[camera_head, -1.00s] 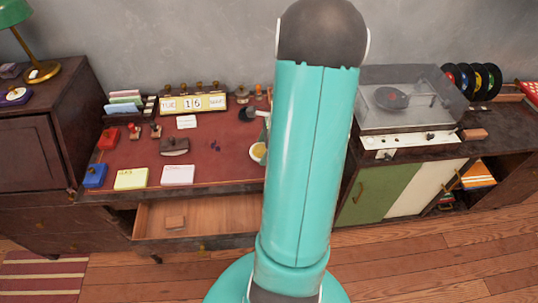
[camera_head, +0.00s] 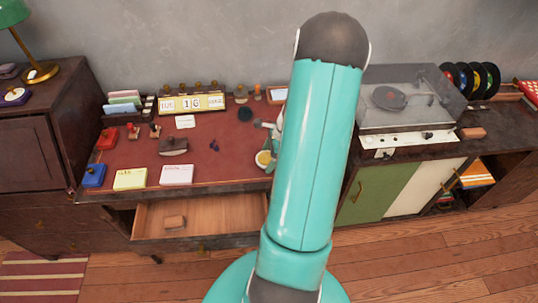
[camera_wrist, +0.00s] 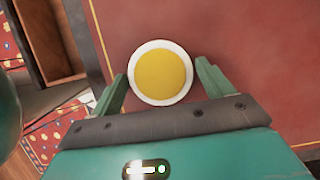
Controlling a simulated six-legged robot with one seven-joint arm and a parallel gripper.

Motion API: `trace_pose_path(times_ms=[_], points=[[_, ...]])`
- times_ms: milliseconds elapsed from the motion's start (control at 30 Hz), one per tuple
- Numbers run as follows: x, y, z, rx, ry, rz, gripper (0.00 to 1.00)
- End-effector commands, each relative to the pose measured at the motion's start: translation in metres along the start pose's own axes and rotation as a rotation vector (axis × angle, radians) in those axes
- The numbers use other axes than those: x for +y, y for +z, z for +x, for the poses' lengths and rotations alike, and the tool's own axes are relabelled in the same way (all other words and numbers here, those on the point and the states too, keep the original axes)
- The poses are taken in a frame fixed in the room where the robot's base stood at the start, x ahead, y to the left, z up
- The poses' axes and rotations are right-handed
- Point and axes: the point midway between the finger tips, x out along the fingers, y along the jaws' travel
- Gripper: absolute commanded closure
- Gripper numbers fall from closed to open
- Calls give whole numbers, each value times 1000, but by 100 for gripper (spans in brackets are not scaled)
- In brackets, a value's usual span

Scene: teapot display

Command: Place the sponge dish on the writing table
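The sponge dish (camera_head: 263,159) is a small round white dish with a yellow top. It is at the front right of the writing table's red top (camera_head: 215,165), close to my arm. In the wrist view the dish (camera_wrist: 160,72) shows from above, against the red surface. My gripper (camera_wrist: 161,70) has its two green fingers apart, one on each side of the dish, with the tips close to its rim. Firm contact cannot be made out. In the head view my gripper (camera_head: 270,150) is at the dish, partly hidden behind my own arm.
An open drawer (camera_head: 205,217) juts out below the table front. A calendar block (camera_head: 192,103), note pads (camera_head: 130,179) and stamps (camera_head: 134,131) stand on the table. A record player (camera_head: 405,98) stands on the cabinet at right. The table's middle front is fairly clear.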

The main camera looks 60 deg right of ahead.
Motion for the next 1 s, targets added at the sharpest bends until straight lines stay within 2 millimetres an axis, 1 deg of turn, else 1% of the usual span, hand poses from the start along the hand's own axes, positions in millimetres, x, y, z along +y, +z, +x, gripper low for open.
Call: trace_pose_path(times_ms=[33, 67, 333, 467, 567, 800, 900, 1000], points=[[0, 0, 0, 0, 0, 0, 10], [0, 0, 0, 0, 0, 0, 8], [0, 0, -1, 0, 0, 0, 8], [0, 1, -9, 1, -1, 0, 8], [-1, 1, -24, 2, -3, 0, 8], [-1, 2, -76, 2, -3, -1, 8], [-1, 2, -96, 2, -3, -1, 8], [-1, 1, -111, 2, -2, 0, 8]])
